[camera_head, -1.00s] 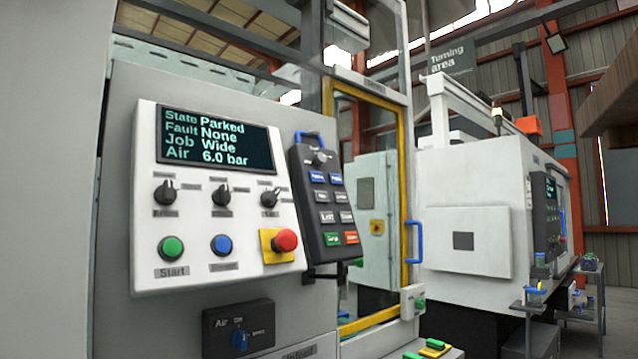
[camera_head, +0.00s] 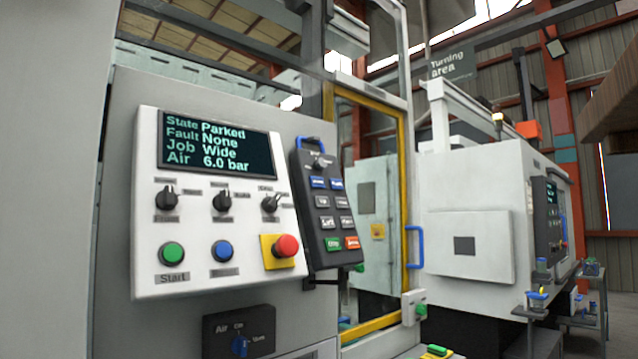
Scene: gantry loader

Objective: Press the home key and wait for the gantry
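A dark keypad pendant (camera_head: 327,210) with a blue handle hangs at the right side of the white control panel (camera_head: 150,228). It has several blue, grey, green and orange keys; their labels are too small to read surely, so I cannot tell which is the home key. The panel's screen (camera_head: 217,144) reads State Parked, Fault None, Job Wide, Air 6.0 bar. Below it are three rotary switches, a green Start button (camera_head: 172,253), a blue button (camera_head: 222,250) and a red emergency stop (camera_head: 286,245) on yellow. My gripper is not in view.
A yellow-framed door (camera_head: 405,190) with a blue handle (camera_head: 415,247) stands right of the pendant. An air switch box (camera_head: 239,333) sits below the panel. A white turning machine (camera_head: 490,180) and small stands (camera_head: 537,300) are at the right.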

